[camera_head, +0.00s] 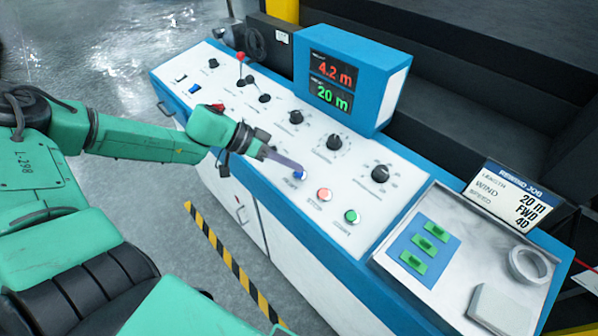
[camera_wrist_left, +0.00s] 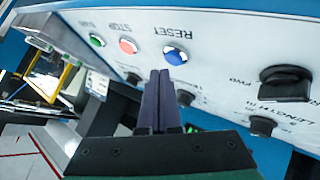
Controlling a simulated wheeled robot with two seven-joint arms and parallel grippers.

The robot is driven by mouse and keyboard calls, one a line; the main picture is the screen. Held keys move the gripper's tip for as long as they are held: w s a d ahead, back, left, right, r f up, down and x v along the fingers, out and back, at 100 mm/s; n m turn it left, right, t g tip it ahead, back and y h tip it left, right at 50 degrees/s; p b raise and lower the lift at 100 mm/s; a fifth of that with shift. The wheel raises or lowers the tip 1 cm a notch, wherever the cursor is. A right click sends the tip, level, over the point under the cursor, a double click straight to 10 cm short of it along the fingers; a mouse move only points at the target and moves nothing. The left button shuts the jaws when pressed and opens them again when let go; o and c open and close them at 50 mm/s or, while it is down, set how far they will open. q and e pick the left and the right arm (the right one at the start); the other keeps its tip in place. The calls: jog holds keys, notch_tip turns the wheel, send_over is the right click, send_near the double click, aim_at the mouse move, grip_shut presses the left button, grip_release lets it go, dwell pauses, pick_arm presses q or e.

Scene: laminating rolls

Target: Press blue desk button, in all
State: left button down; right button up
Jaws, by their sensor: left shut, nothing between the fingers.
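The blue button (camera_head: 299,175) is on the white sloped panel of the desk, left of the red and green buttons. In the left wrist view the blue button (camera_wrist_left: 176,55) is labelled RESET. My left gripper (camera_head: 297,167) is shut and empty, its dark fingers pointing at the blue button. In the left wrist view the fingertips (camera_wrist_left: 160,73) end right beside the button's lower edge. I cannot tell whether they touch it. My right gripper is not in view.
A red STOP button (camera_head: 324,194) and a green button (camera_head: 352,216) sit close by. Black knobs (camera_head: 334,142) line the panel behind. A display (camera_head: 331,82) reads 4.2 m and 20 m. A tray (camera_head: 462,262) at right holds green pieces and a ring.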

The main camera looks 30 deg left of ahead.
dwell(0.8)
pick_arm(q)
jog(key=shift+w+f+b, duration=0.1)
jog(key=shift+f+b, duration=0.3)
jog(key=shift+b, duration=0.1)
jog(key=shift+f+b, duration=0.4)
jog(key=shift+b, duration=0.1)
dwell(0.4)
jog(key=shift+r+p, duration=0.8)
jog(key=shift+p, duration=0.1)
jog(key=r+p, duration=0.2)
jog(key=p, duration=0.1)
jog(key=s+r+p, duration=0.1)
jog(key=r+p, duration=0.1)
jog(key=r, duration=0.1)
jog(key=shift+a+p, duration=0.15)
jog(key=shift+p, duration=0.25)
